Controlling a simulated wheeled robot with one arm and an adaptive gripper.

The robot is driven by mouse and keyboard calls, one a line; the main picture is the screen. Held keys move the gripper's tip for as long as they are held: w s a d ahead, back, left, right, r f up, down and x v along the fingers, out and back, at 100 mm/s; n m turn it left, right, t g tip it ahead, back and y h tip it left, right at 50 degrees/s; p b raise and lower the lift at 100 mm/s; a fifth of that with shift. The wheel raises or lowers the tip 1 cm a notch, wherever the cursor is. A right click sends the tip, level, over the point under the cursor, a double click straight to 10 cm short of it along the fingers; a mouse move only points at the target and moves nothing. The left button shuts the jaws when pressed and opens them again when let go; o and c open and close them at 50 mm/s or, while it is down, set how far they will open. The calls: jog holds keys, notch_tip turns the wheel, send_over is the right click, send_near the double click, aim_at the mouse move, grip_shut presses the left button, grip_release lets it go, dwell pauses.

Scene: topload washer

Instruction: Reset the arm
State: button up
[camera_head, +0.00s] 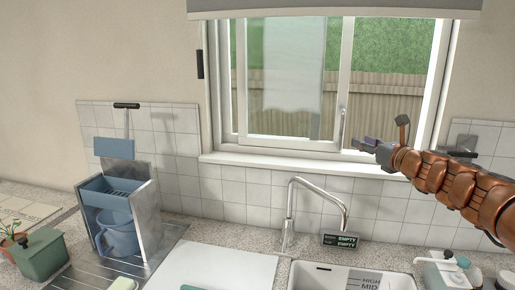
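My arm (455,187) has copper-coloured, ribbed links and reaches in from the right edge, pointing left. My gripper (384,138) is at its end, in front of the lower right part of the window. Its two dark fingers stand apart, one pointing left and one upward, so it looks open. Nothing shows between the fingers. The gripper is above and to the right of the tap.
A curved metal tap (318,188) rises behind a white sink (305,275). A dark display (340,241) reads "EMPTY". A blue bucket (119,236) sits in a grey holder at left.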

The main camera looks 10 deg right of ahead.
jog(key=s+a+n+g+y, duration=0.25)
jog(key=a+n, duration=0.35)
jog(key=a, duration=0.6)
jog(key=s+a+f+n+g+y, duration=0.1)
jog(key=s+a+f+n+g, duration=0.3)
jog(key=s+a+n, duration=0.5)
jog(key=s+a+f+n+g+y, duration=0.1)
jog(key=s+a+f+n+g, duration=0.5)
jog(key=a, duration=0.6)
jog(key=s+f+n+g+h, duration=0.35)
jog(key=s+f+n, duration=0.5)
jog(key=s, duration=0.75)
jog(key=s+d+f+n+g+h, duration=0.1)
jog(key=s+d+f+h, duration=0.1)
jog(key=s+d+f, duration=0.2)
jog(key=s+d+f+n+g+h, duration=0.2)
jog(key=s+d, duration=0.4)
jog(key=s, duration=0.4)
notch_tip(320, 180, down, 3)
jog(key=shift+d+r+h, duration=0.2)
jog(key=shift+d+h, duration=0.1)
jog(key=shift+h, duration=0.4)
